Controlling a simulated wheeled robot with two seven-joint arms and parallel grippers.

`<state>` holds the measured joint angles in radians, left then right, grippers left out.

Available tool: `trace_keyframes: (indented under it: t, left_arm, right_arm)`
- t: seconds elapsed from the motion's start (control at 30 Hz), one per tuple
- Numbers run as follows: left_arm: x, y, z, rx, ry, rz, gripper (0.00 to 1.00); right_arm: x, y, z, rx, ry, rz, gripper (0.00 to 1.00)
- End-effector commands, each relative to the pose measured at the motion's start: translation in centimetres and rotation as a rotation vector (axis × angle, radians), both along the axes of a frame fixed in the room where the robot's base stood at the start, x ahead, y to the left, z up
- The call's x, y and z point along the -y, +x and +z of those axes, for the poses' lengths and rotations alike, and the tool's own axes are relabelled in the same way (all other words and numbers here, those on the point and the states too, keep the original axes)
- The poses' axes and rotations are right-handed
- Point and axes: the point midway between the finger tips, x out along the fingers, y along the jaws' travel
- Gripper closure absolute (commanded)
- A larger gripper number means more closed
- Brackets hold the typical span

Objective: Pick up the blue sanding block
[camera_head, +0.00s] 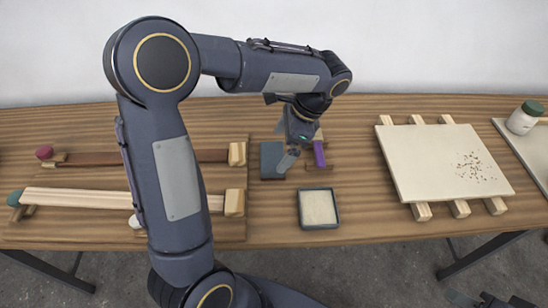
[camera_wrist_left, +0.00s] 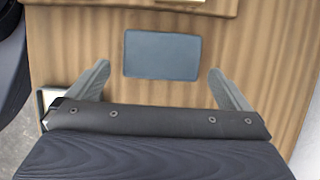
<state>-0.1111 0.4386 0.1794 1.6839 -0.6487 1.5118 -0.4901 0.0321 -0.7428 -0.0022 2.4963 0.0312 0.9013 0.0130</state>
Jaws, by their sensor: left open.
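The blue sanding block (camera_head: 271,158) lies flat on the wooden table, just left of my left gripper (camera_head: 288,162) in the head view. In the left wrist view the block (camera_wrist_left: 162,55) is a flat blue-grey rectangle. The open left gripper (camera_wrist_left: 158,69) has one finger to each side of it, with a gap on both sides. The fingers look apart from the block, and their height above it is hard to judge. A dark part at the bottom right edge, likely my right gripper (camera_head: 490,300), is mostly cut off.
A small square tray (camera_head: 318,207) sits in front. Long wooden clamps or bars (camera_head: 85,197) lie left. A pale board (camera_head: 440,160) rests on strips at right, near a jar (camera_head: 524,117).

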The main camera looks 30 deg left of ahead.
Motion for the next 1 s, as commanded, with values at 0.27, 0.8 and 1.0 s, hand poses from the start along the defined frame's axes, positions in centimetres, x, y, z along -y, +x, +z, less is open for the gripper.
trace_keyframes:
  t: [0.27, 0.8, 1.0]
  left_arm:
    - [-1.9, -0.9, -3.5, -0.003, 0.000, 0.002, 0.00]
    - [-2.3, -1.2, -4.9, 0.001, -0.003, 0.002, 0.18]
    - [-2.3, -1.2, -4.8, 0.001, -0.003, 0.002, 0.36]
  right_arm:
    - [0.0, 0.0, -0.2, 0.000, 0.000, 0.000, 0.64]
    - [0.0, 0.0, -0.3, 0.000, 0.000, 0.000, 0.64]
    - [0.0, 0.0, -0.3, 0.000, 0.000, 0.000, 0.64]
